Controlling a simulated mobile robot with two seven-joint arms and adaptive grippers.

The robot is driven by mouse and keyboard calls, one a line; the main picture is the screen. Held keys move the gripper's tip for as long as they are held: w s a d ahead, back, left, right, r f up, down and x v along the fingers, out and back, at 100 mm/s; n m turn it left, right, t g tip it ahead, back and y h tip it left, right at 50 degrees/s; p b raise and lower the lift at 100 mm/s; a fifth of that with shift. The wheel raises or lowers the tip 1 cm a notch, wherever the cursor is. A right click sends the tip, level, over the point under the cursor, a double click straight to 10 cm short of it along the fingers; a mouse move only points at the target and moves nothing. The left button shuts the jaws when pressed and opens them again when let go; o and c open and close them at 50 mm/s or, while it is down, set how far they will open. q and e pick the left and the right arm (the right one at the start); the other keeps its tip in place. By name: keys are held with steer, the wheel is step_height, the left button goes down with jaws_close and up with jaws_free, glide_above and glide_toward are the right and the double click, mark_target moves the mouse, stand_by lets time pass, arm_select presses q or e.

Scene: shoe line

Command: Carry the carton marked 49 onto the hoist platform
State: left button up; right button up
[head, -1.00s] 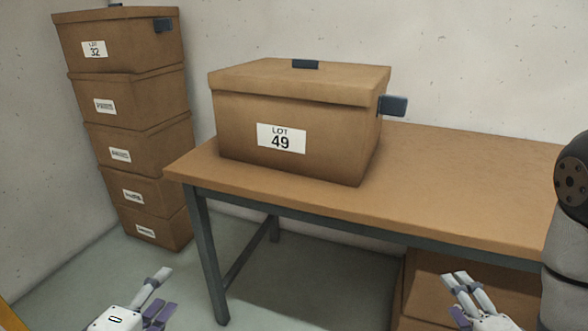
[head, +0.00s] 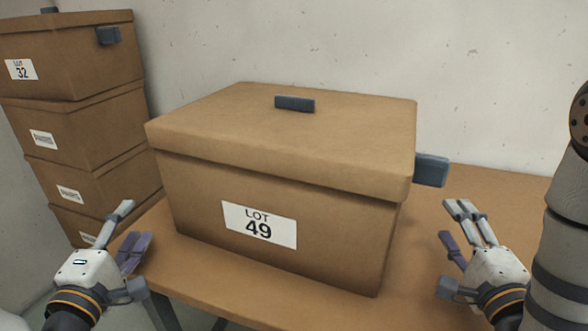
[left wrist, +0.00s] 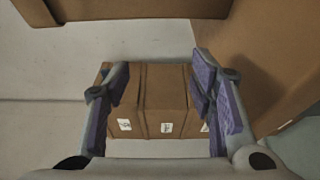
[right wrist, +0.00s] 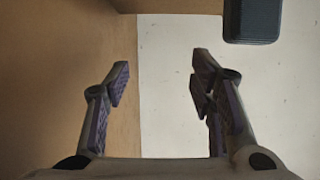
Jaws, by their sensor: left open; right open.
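The brown lidded carton marked LOT 49 (head: 285,190) sits upright on the table in the middle of the head view. A dark grip block (head: 295,104) is on its lid, and another, the side handle (head: 431,170), sticks out at its right end; a dark block also shows in the right wrist view (right wrist: 252,20). My left gripper (head: 130,224) is open and empty, left of the carton's front left corner and apart from it. My right gripper (head: 451,221) is open and empty, right of the carton, below the side handle. The hoist platform is not in view.
The wooden table (head: 500,195) has free room right of the carton. A stack of cartons, with LOT 32 (head: 75,60) on top, stands at the left against the wall. The wall (head: 490,60) is close behind the table.

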arm_select(q)
steer(key=shift+s, duration=0.25)
arm_select(e)
steer(key=shift+s, duration=0.25)
arm_select(q)
steer(key=w, duration=1.4)
steer(key=shift+w+d, duration=0.15)
steer(key=shift+d, duration=0.05)
arm_select(e)
steer(key=w, duration=1.4)
steer(key=shift+w+a, duration=0.15)
steer(key=shift+a, duration=0.05)
arm_select(q)
steer(key=shift+d, duration=0.55)
arm_select(e)
steer(key=shift+a, duration=0.55)
